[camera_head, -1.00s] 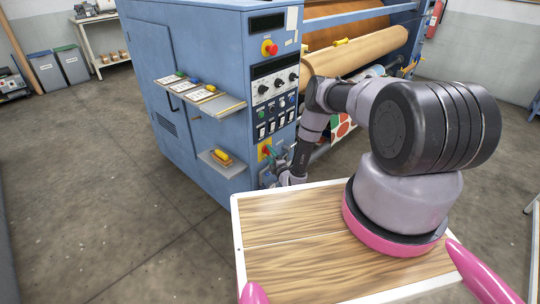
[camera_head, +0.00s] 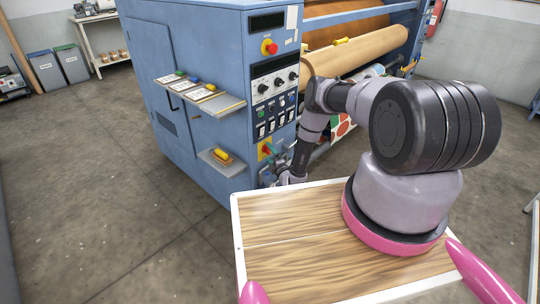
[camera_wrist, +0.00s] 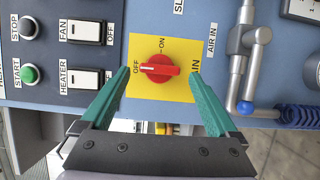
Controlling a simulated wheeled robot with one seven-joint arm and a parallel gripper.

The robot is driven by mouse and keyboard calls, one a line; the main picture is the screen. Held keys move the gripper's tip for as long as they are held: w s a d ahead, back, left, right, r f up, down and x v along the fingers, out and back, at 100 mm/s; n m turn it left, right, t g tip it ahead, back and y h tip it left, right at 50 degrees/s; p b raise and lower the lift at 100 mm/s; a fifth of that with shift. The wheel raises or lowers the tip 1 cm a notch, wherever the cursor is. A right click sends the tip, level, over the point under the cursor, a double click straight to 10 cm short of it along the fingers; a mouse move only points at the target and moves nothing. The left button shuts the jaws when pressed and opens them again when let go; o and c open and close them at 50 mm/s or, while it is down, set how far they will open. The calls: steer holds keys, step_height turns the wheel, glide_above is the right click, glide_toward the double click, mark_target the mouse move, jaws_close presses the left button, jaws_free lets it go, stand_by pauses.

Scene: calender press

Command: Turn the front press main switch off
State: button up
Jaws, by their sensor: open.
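The main switch is a red rotary knob (camera_wrist: 159,68) on a yellow plate (camera_wrist: 178,90) with OFF and ON marks. In the wrist view its grip lies across the picture, with its left end beside the OFF mark; the ON mark is above it. My gripper (camera_wrist: 158,75) is open, with one teal finger on each side of the knob. Both fingertips show a gap to the knob, near the plate's edges. In the head view the yellow plate (camera_head: 263,150) shows low on the blue press cabinet (camera_head: 228,60), and my arm's end is close to it.
START (camera_wrist: 27,75) and STOP (camera_wrist: 29,28) buttons and FAN (camera_wrist: 88,28) and HEATER (camera_wrist: 90,78) rockers sit left of the switch. An air fitting (camera_wrist: 243,55) with a blue hose (camera_wrist: 300,115) is on the right. Two shelves (camera_head: 215,108) (camera_head: 222,168) jut from the cabinet's side.

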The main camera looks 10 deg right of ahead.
steer(key=v, duration=1)
steer(key=shift+s, duration=0.35)
steer(key=shift+d, duration=0.2)
